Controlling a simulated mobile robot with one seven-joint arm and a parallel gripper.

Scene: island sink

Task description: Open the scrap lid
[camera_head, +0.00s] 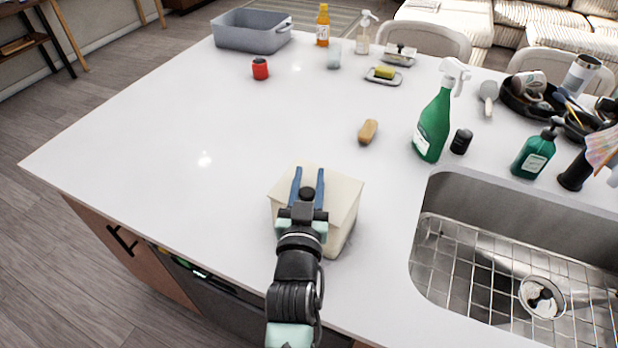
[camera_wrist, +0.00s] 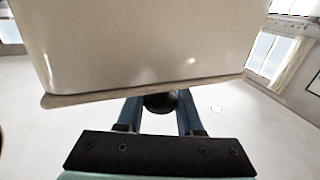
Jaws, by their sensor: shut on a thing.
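The scrap bin is a cream box (camera_head: 345,233) near the front edge of the white counter, left of the sink. Its flat cream lid (camera_head: 342,190) lies across the top, and I see no clear gap under it. A round black knob (camera_head: 307,193) sits on the lid. My gripper (camera_head: 308,176) reaches over the box with its two blue fingers on either side of the knob, shut on it. In the wrist view the knob (camera_wrist: 160,102) shows between the fingers, below the lid's edge (camera_wrist: 75,100) and the box wall (camera_wrist: 140,45). The inside of the box is hidden.
The steel sink (camera_head: 480,270) with a wire rack lies to the right. A grey tub (camera_head: 252,32) is at the far left. The counter left of the box is clear.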

